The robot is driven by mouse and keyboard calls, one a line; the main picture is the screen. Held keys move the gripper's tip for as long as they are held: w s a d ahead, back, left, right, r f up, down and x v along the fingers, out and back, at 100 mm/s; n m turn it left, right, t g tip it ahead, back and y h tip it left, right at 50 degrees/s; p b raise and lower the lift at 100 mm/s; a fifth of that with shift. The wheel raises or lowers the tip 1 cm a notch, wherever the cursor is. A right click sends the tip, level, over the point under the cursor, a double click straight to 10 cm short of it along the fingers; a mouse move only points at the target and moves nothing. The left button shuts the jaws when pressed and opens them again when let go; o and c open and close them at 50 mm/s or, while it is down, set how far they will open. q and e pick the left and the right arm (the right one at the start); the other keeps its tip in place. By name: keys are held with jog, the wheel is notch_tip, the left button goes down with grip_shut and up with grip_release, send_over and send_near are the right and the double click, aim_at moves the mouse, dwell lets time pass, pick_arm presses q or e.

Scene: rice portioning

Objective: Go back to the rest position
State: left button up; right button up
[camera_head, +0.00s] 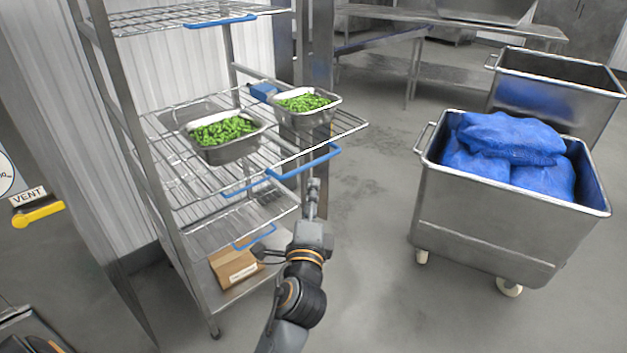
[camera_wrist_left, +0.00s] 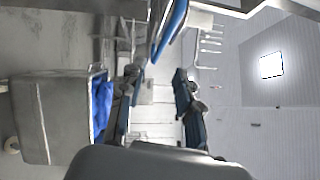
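My left gripper (camera_head: 313,188) is at the middle of the head view, reaching away from me in front of the wire rack (camera_head: 185,200). Its tip is just below the blue handle (camera_head: 305,163) of a rack shelf. In the left wrist view the two dark fingers of the left gripper (camera_wrist_left: 158,95) stand apart with nothing between them. The blue handle (camera_wrist_left: 170,32) shows beyond the fingertips, apart from them. My right gripper is in neither view.
Two metal pans of green vegetables (camera_head: 229,153) (camera_head: 322,117) sit on the rack's middle shelf. A cardboard box (camera_head: 235,267) lies on the bottom shelf. A wheeled steel bin (camera_head: 480,230) with blue bags (camera_head: 510,140) stands right. Floor between rack and bin is clear.

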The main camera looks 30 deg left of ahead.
pick_arm(q)
jog(key=shift+s+d, duration=0.2)
jog(key=shift+s, duration=0.35)
jog(key=shift+f, duration=0.1)
jog(key=w+d+f+g+h, duration=0.1)
jog(key=d+f+g+h, duration=0.15)
jog(key=f, duration=0.85)
jog(key=d+f+g+h, duration=0.1)
jog(key=d+f+h, duration=0.15)
jog(key=f, duration=0.85)
jog(key=s+d+f+n+g+h, duration=0.1)
jog(key=s+f+n+g, duration=0.3)
jog(key=f, duration=0.7)
jog(key=s+d+f+g+h, duration=0.15)
jog(key=s+f, duration=0.45)
jog(key=f, duration=0.6)
jog(key=s+a+f+n+g, duration=0.1)
jog(key=s+f+n+g, duration=0.3)
jog(key=s+f, duration=0.95)
jog(key=s+a+f+n+g, duration=0.2)
jog(key=s+f, duration=0.1)
jog(key=s, duration=0.8)
jog(key=s+a+f+n+g, duration=0.2)
jog(key=s+f, duration=0.2)
jog(key=s, duration=0.8)
jog(key=shift+a+n+p, duration=0.3)
jog(key=shift+a+n, duration=0.1)
